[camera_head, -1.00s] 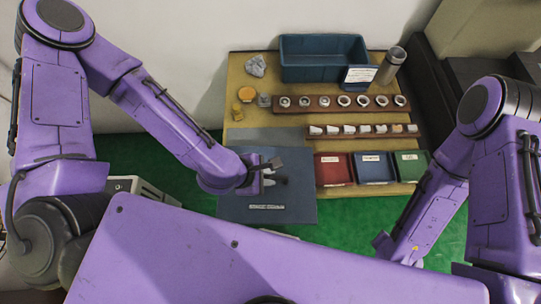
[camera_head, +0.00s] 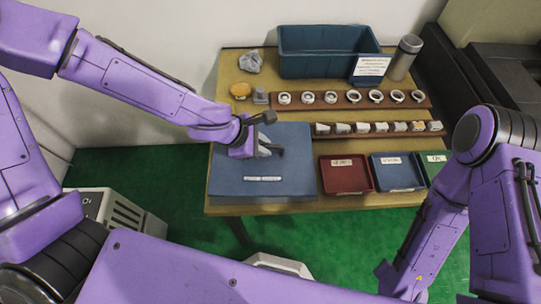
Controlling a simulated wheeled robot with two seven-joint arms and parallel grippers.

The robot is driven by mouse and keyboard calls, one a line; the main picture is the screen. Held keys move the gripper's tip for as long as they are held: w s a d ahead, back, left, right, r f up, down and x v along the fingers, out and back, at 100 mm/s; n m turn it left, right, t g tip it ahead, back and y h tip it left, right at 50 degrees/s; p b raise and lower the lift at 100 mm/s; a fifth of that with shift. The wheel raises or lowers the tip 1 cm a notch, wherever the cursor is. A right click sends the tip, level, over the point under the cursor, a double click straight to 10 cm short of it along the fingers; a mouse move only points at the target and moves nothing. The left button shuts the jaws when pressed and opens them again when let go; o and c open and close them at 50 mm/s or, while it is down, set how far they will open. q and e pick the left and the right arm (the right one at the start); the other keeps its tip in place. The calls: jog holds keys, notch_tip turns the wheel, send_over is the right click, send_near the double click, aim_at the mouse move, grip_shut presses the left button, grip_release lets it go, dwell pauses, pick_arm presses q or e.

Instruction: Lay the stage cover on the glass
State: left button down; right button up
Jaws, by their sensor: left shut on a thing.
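The stage cover (camera_head: 230,180) is a flat blue-grey panel with a pale label strip near its front edge. It lies over the front left of the wooden table, and I cannot tell whether it touches what is beneath. My left gripper (camera_head: 268,150) is over the middle of the cover and shut on it; the fingers partly hide the grip point. The glass cannot be made out and may be hidden under the cover. My right arm hangs at the lower right, and its gripper does not show clearly.
Right of the cover are a red bin (camera_head: 345,190), a blue bin (camera_head: 398,187) and a green bin (camera_head: 436,162).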

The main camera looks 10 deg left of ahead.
pick_arm(q)
jog(key=f+b, duration=0.1)
jog(key=f, duration=0.1)
jog(key=w+f, duration=0.1)
jog(key=f, duration=0.1)
jog(key=shift+w+a+b, duration=0.1)
jog(key=shift+a+b, duration=0.05)
jog(key=shift+b, duration=0.2)
jog(key=shift+f, duration=0.4)
jog(key=shift+w+a, duration=0.1)
jog(key=c, duration=1.1)
grip_release()
jog(key=shift+o, duration=0.2)
